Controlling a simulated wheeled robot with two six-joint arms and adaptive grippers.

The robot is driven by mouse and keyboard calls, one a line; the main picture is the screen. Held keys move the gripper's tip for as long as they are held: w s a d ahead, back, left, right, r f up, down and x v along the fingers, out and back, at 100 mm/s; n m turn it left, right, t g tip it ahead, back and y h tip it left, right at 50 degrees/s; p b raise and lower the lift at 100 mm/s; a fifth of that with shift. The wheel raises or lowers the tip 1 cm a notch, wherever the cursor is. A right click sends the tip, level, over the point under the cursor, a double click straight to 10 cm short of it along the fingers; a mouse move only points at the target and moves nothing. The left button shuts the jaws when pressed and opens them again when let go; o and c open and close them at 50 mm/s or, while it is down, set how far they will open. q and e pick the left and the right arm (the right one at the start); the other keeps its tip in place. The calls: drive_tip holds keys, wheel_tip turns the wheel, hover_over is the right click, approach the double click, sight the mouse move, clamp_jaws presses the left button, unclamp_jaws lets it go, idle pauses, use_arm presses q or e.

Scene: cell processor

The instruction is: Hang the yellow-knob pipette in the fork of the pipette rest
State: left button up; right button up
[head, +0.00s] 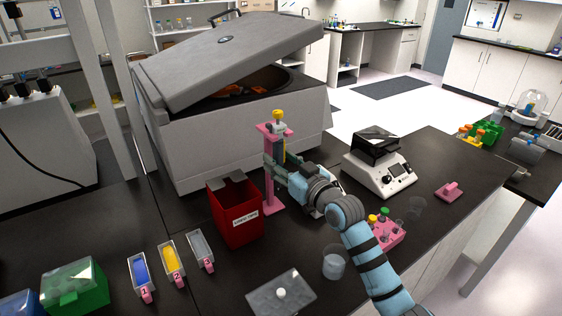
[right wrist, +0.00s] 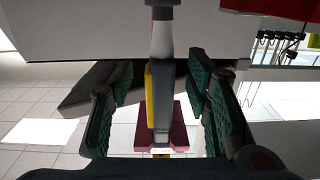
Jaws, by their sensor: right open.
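The yellow-knob pipette (head: 278,117) stands upright at the top of the pink pipette rest (head: 269,190). Its yellow knob shows above the rest's pink fork and its dark body hangs below. My right gripper (head: 275,165) is open at the pipette's body, below the fork. In the right wrist view, the pipette (right wrist: 161,90) lies between the two green-padded fingers of the gripper (right wrist: 163,115), with a gap on each side. The pink fork shows behind the body there. How the pipette seats in the fork is partly hidden. My left gripper is not in view.
A grey centrifuge (head: 235,130) with a raised lid stands behind the rest. A red bin (head: 232,222) is close on its left, a balance (head: 380,172) on its right. A pink tube rack (head: 388,234) and a clear beaker (head: 335,265) stand near my right arm.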

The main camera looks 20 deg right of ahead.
drive_tip(key=s+d, duration=0.1)
drive_tip(key=s, duration=1.1)
drive_tip(key=shift+d, duration=0.4)
drive_tip(key=shift+w, duration=0.1)
